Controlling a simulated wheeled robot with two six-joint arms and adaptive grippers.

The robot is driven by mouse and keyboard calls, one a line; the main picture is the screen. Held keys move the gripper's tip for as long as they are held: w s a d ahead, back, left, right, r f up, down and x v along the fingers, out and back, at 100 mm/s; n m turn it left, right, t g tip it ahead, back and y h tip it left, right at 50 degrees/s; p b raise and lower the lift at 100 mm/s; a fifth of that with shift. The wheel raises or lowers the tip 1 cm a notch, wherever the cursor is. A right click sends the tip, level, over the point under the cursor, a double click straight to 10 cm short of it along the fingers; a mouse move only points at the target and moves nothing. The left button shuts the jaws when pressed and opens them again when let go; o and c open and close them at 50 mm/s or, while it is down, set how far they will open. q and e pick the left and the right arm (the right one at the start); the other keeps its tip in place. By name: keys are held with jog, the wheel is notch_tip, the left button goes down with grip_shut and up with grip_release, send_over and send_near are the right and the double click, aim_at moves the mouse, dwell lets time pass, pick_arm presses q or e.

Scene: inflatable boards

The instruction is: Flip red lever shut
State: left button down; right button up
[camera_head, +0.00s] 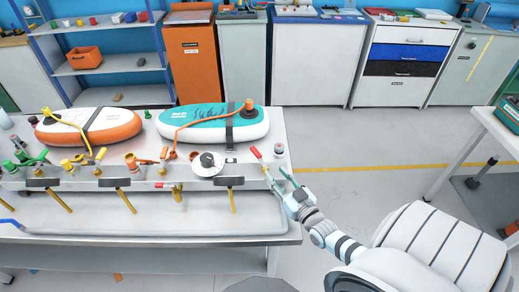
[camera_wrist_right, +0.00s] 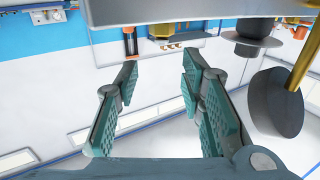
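A red-handled lever (camera_head: 256,152) stands tilted at the right end of the workbench, its red grip pointing up and left. My right gripper (camera_head: 278,174) is just below and right of it, near the bench's right edge. In the right wrist view, the fingers of my right gripper (camera_wrist_right: 155,95) are spread apart with nothing between them. The red grip does not show clearly in that view. Another small red handle (camera_head: 164,185) sits on the bench front, near the middle. My left gripper is out of view.
The workbench (camera_head: 150,222) carries an orange-and-white board (camera_head: 115,133), a teal-and-white board (camera_head: 190,115) and several valves. In the right wrist view, a dark disc (camera_wrist_right: 272,105) and a gold rod (camera_wrist_right: 303,62) are close on the right. Open floor (camera_head: 350,150) lies right of the bench.

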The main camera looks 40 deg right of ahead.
aim_at(260, 157)
jog(key=w+b, duration=0.1)
jog(key=w, duration=0.2)
jog(key=w+d+b, duration=0.1)
jog(key=w, duration=0.3)
jog(key=w+b, duration=0.1)
jog(key=w, duration=0.2)
jog(key=shift+w+d+f, duration=0.15)
jog(key=shift+w+f, duration=0.1)
jog(key=shift+w+r+b, duration=0.1)
jog(key=shift+w+b, duration=0.2)
jog(key=shift+w, duration=0.1)
jog(key=shift+c, duration=0.6)
grip_shut()
